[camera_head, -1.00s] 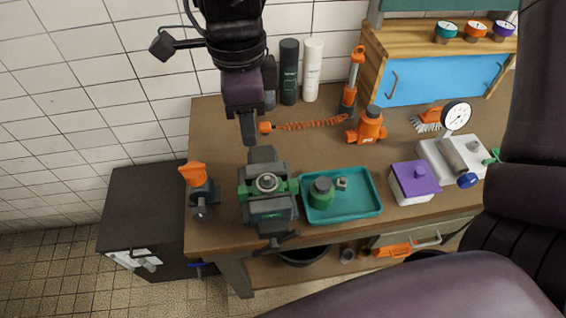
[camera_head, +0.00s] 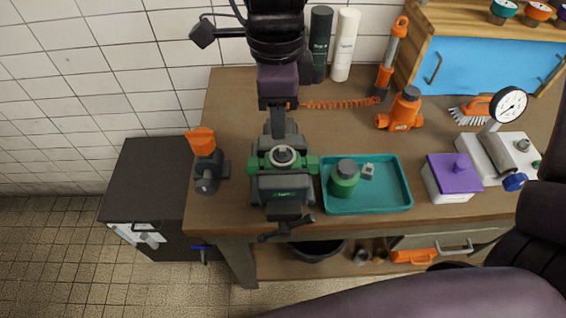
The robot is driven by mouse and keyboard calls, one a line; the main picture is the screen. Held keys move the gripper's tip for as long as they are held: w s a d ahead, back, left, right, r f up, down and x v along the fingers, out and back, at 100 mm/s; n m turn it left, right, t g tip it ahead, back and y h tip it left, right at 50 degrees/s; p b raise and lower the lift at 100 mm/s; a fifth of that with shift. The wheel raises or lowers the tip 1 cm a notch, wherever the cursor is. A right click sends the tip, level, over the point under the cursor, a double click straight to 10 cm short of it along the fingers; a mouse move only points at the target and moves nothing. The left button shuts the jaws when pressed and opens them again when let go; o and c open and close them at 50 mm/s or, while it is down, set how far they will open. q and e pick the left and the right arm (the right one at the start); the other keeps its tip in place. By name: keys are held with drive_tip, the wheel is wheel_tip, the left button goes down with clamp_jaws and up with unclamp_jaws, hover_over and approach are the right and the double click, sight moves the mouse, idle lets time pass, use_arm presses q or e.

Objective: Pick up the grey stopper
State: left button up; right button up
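A grey round piece with a pale top (camera_head: 283,155) sits between the green jaws of the vise (camera_head: 283,186); it looks like the grey stopper. A small grey block (camera_head: 367,171) also lies in the teal tray (camera_head: 384,204), beside a green jar with a dark lid (camera_head: 344,178); I cannot tell for sure which piece is the stopper.
An orange-topped tool (camera_head: 204,160) stands left of the vise. A purple-lidded box (camera_head: 451,178) and a gauge (camera_head: 508,104) stand right. The back left bench is clear.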

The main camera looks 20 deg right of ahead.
sight(282, 149)
drive_tip(key=shift+s+a+f, duration=0.1)
drive_tip(key=shift+f, duration=0.7)
drive_tip(key=f, duration=0.1)
drive_tip(key=f+p, duration=0.1)
drive_tip(key=f, duration=0.1)
drive_tip(key=d+f+p, duration=0.1)
drive_tip(key=f, duration=0.1)
drive_tip(key=shift+f, duration=0.65)
clamp_jaws()
